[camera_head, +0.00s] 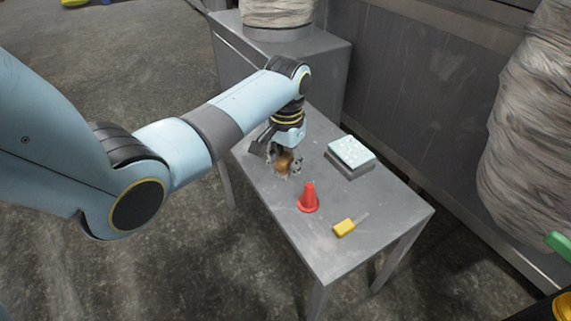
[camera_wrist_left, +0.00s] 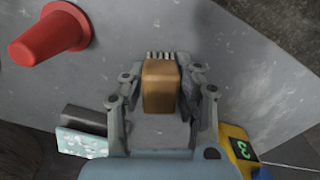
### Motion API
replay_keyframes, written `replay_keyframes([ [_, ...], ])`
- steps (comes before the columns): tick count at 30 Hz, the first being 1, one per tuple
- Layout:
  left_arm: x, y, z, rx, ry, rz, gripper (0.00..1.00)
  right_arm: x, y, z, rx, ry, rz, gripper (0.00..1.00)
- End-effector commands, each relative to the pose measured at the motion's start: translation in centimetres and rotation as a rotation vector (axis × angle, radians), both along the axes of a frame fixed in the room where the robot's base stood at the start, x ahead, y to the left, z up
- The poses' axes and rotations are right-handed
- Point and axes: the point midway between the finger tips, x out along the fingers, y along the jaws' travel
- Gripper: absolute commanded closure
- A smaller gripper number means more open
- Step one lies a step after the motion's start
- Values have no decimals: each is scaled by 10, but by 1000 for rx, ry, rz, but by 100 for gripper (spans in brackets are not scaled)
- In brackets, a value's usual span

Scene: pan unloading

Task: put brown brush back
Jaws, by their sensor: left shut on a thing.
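The brown brush (camera_wrist_left: 160,85) is between the fingers of my left gripper in the left wrist view, with pale bristles at its far end. My left gripper (camera_head: 284,167) points down over the grey table (camera_head: 335,258) in the head view and is shut on the brush (camera_head: 284,162). I cannot tell whether the brush touches the table top. It also shows between the fingertips of the gripper (camera_wrist_left: 161,90) in the wrist view. My right gripper is not in view.
A red cone (camera_head: 308,199) stands on the table beside the gripper. A yellow-handled tool (camera_head: 345,227) lies near the table's front edge. A box with a pale speckled top (camera_head: 351,153) sits on the right side. A grey cabinet (camera_head: 300,62) stands behind.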

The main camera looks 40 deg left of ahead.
Motion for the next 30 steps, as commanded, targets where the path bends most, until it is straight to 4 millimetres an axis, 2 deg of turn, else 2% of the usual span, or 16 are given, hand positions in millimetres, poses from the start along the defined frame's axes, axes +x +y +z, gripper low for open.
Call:
replay_keyframes([
  [2, 0, 0, -3, 0, 1, 0, 100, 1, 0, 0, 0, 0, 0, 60],
  [3, 0, 0, -2, 0, 0, 0, 66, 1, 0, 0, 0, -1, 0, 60],
  [7, 0, 0, -2, 0, 1, 0, 49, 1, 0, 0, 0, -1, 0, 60],
  [17, 0, 0, 1, 0, 0, 0, 48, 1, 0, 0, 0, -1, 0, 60],
  [19, 1, 0, 10, 0, -2, 0, 48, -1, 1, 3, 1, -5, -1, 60],
  [22, 2, 0, 30, 0, -5, 0, 48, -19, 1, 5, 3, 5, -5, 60],
  [30, 2, -1, 92, 0, -6, 1, 48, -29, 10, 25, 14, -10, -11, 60],
])
